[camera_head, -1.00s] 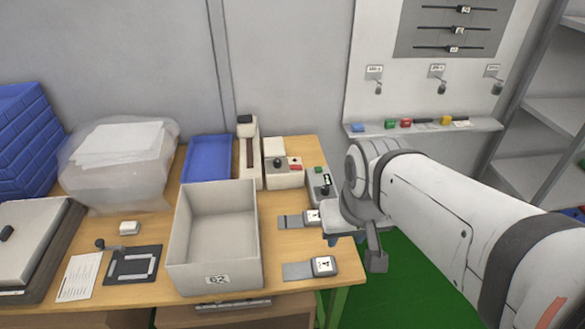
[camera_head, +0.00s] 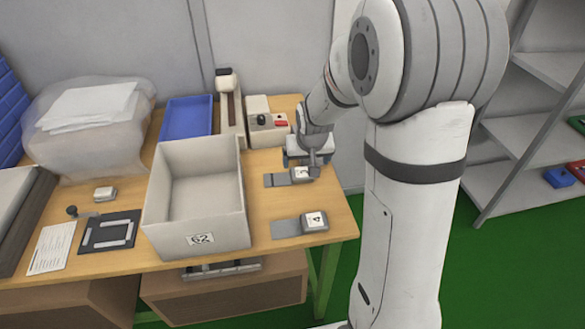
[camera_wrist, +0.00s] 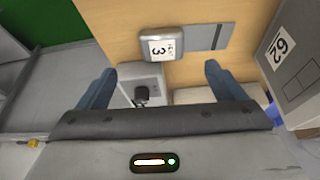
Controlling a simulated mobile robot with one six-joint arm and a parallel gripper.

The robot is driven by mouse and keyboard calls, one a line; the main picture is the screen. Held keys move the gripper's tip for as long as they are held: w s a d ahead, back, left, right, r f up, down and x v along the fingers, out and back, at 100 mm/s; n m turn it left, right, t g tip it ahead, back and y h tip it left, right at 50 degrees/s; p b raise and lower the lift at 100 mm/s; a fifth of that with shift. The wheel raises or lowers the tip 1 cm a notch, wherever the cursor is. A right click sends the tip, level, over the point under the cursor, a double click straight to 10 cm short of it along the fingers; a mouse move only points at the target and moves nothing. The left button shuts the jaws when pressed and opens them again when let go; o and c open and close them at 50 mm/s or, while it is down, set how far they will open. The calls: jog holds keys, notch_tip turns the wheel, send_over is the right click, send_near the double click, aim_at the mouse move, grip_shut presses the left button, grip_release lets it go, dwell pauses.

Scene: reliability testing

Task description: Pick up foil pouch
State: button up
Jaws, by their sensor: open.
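I cannot make out a foil pouch for certain. A flat grey piece (camera_head: 277,180) lies on the table beside a small grey block labelled 3 (camera_head: 301,174); in the wrist view the flat piece (camera_wrist: 202,37) and the block (camera_wrist: 163,32) also show. A similar flat grey piece (camera_head: 286,229) lies nearer the front beside a block labelled 4 (camera_head: 314,221). My gripper (camera_head: 308,158) is over the table's right side, just behind the block labelled 3. In the wrist view its blue fingers (camera_wrist: 158,70) are wide apart and empty, with a grey box with a black knob beyond them.
A grey bin labelled 62 (camera_head: 240,215) stands left of the flat pieces and looks empty. Behind are a blue tray (camera_head: 187,118), a tall device (camera_head: 230,108) and a box with a red part (camera_head: 264,136). A plastic-wrapped stack (camera_head: 90,105) is at left.

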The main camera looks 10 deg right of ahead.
aim_at(302, 172)
jog(key=shift+w+x, duration=0.15)
jog(key=shift+x, duration=2.15)
jog(key=shift+w+x, duration=0.2)
jog(key=shift+x, duration=2.05)
jog(key=shift+a+r, duration=0.1)
jog(key=shift+a, duration=0.1)
jog(key=shift+c, duration=0.3)
jog(key=c, duration=1)
